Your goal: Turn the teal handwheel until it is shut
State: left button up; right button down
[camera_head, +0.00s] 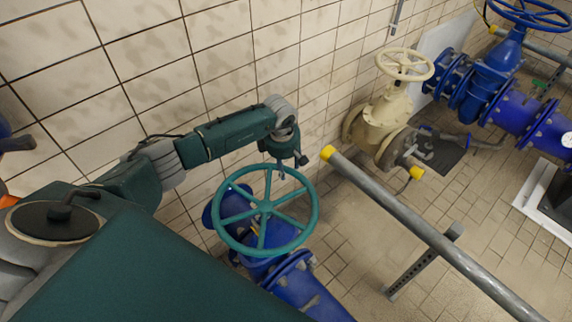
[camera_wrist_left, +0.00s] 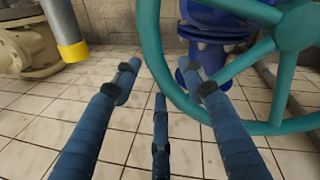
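The teal handwheel (camera_head: 227,237) is a spoked wheel on top of a blue valve (camera_head: 300,285) at the lower middle of the head view. Its rim and hub also fill the upper right of the left wrist view (camera_wrist_left: 290,28). My left gripper (camera_head: 281,168) hangs at the wheel's far rim in the head view, where its fingers are small and partly hidden. In the left wrist view its blue fingers (camera_wrist_left: 160,75) are spread apart. The teal rim shows between and beyond the fingertips, and the right finger overlaps it. I cannot tell whether they touch. My right gripper is not in view.
A grey pipe rail with a yellow end (camera_head: 400,212) runs close to the wheel's right. A cream valve with its own handwheel (camera_head: 385,122) stands behind it. Blue pipework (camera_head: 490,85) lies at the upper right. The tiled wall (camera_head: 215,60) is close behind my left arm.

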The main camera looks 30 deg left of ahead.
aim_at(316, 206)
pick_arm(q)
grip_shut()
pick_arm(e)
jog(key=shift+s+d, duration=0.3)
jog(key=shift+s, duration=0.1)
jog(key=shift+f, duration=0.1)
